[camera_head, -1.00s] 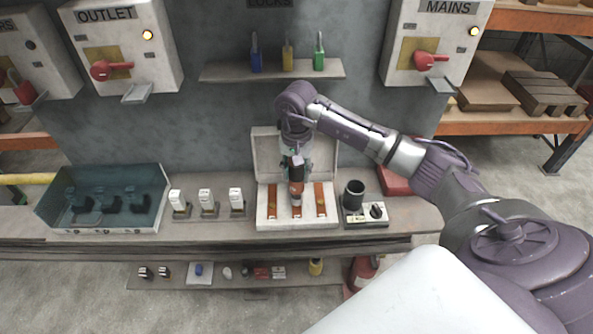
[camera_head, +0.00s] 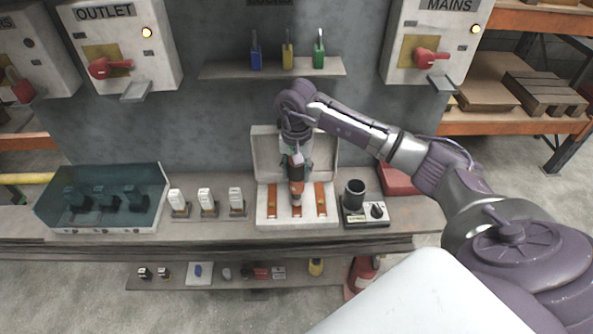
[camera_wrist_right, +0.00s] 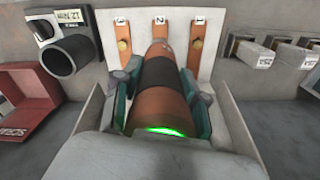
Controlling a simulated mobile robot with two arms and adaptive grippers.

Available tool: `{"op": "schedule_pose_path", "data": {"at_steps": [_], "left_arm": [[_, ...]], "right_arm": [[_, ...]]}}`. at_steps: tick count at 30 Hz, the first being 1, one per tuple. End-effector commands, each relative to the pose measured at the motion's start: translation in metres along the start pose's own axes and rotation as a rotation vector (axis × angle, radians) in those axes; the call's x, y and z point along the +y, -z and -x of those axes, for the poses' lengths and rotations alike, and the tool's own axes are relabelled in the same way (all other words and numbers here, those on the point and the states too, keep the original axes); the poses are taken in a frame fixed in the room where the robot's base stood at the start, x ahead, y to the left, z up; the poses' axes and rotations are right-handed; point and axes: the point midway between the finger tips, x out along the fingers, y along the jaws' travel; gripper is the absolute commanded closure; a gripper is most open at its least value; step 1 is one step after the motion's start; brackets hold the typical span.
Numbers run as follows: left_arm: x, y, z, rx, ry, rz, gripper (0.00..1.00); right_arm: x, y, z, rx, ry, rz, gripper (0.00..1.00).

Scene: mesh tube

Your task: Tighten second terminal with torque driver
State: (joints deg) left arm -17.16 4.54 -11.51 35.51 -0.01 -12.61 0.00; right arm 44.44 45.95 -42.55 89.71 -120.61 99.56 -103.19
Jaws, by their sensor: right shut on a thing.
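The torque driver (camera_head: 296,187) is orange with a dark band. My right gripper (camera_head: 297,162) is shut on it above the open terminal box (camera_head: 262,220). In the right wrist view the driver (camera_wrist_right: 160,108) lies between the two fingers of the gripper (camera_wrist_right: 163,92), and a green light glows on its near end. The driver points at the middle copper strip, the second terminal (camera_wrist_right: 160,24), labelled 2. Its tip hides that terminal's bolt, so contact is unclear. Terminals 3 (camera_wrist_right: 123,32) and 1 (camera_wrist_right: 197,32) flank it, with bolts visible. My left gripper is out of view.
A black cup (camera_head: 354,194) and a dial unit (camera_head: 376,211) stand right of the box. White fuse-like blocks (camera_head: 206,199) and a teal-covered case (camera_head: 102,198) stand left. A shelf with padlocks (camera_head: 271,70) is above, and a lower shelf (camera_head: 225,284) holds small items.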

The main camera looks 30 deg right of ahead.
Motion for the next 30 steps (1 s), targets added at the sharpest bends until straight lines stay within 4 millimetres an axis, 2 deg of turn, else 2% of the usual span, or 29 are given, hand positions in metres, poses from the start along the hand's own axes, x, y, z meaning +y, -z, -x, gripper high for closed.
{"op": "schedule_pose_path", "data": {"at_steps": [30], "left_arm": [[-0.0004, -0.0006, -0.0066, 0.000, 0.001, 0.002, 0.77]], "right_arm": [[-0.0005, 0.0007, -0.0032, 0.002, 0.004, -0.001, 0.99]]}}
